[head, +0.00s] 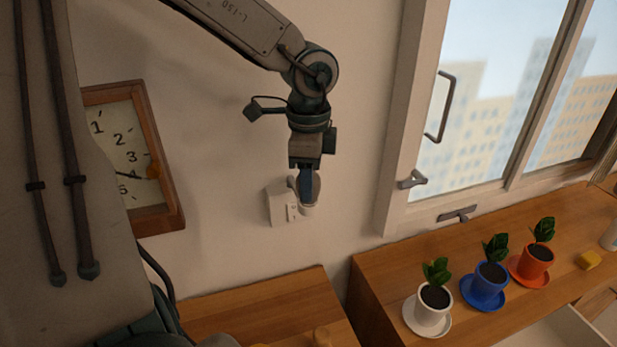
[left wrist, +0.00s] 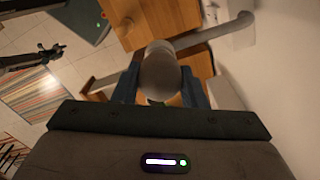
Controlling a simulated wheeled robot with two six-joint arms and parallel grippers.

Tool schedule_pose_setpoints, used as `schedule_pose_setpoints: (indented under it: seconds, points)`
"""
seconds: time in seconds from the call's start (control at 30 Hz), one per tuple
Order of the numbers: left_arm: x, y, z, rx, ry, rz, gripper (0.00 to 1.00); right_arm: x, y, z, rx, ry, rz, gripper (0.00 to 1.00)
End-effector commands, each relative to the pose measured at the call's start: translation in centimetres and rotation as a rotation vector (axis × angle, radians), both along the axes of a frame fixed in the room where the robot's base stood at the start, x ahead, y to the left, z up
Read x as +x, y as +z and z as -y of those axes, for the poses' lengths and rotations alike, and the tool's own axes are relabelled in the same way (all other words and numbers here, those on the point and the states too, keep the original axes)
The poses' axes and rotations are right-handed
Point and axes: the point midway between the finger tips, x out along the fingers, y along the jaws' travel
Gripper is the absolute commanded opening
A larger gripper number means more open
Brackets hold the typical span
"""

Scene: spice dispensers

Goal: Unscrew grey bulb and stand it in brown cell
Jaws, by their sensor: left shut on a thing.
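My left gripper (head: 307,190) points down in front of the wall and is shut on the grey bulb (head: 316,187). In the left wrist view the bulb (left wrist: 160,72) sits between the two blue-grey fingers, its rounded end towards the camera. A pale socket (head: 308,210) shows just below the bulb, beside a white wall box (head: 280,204). Whether the thread is still engaged cannot be seen. A dark shape at the left of the left wrist view looks like my right gripper (left wrist: 50,55); its jaws are unclear. I cannot make out a brown cell.
A framed clock (head: 130,155) hangs at left. A wooden cabinet top (head: 250,310) lies below the gripper. On the right counter stand a white pot (head: 433,310), a blue pot (head: 488,285) and an orange pot (head: 535,263), near a window (head: 500,100).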

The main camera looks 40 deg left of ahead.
Motion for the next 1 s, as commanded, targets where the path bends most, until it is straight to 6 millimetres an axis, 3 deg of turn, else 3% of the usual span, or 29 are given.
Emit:
schedule_pose_setpoints:
  seconds: [0.33,0.77,1.0]
  points:
    - [0.0,0.1,0.0,0.001,0.182,0.001,0.15,0.0,0.0,0.0,0.0,0.0,0.0,0.36]
    - [0.0,0.1,0.0,0.0,0.282,0.001,0.15,0.0,0.0,0.0,0.0,0.0,0.0,0.36]
    - [0.0,-0.1,-0.2,-0.003,0.381,0.002,0.15,-0.1,-1.4,-0.1,0.001,0.0,0.0,0.36]
